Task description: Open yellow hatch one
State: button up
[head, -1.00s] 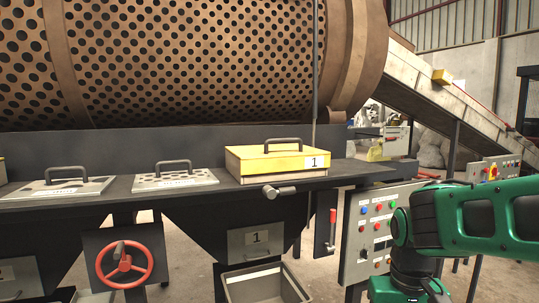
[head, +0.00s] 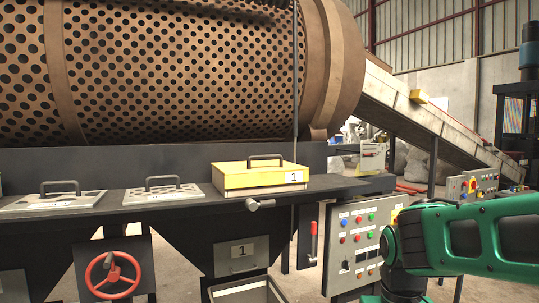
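The yellow hatch (head: 240,178), labelled 1, sits on the dark bench below the trommel drum, right of two grey plates. It is a shallow box with a yellow lid and a dark bar handle (head: 266,159) on top. The lid lies flat and looks closed. A grey cylindrical knob or latch (head: 257,204) sticks out at the bench edge just below its front. My green arm reaches in from the right edge, right of the hatch and well apart from it. My gripper is not visible in the head view.
The perforated drum (head: 190,70) fills the space above the bench. Two grey plates with handles (head: 165,193) lie left of the hatch. A control panel (head: 362,240) with buttons and a red lever (head: 313,238) stand to the right. A red handwheel (head: 112,275) is lower left.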

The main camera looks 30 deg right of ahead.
aim_at(248, 173)
jog(key=k, duration=1.05)
jog(key=z, duration=0.5)
jog(key=i, duration=1.5)
jog(key=u, duration=0.3)
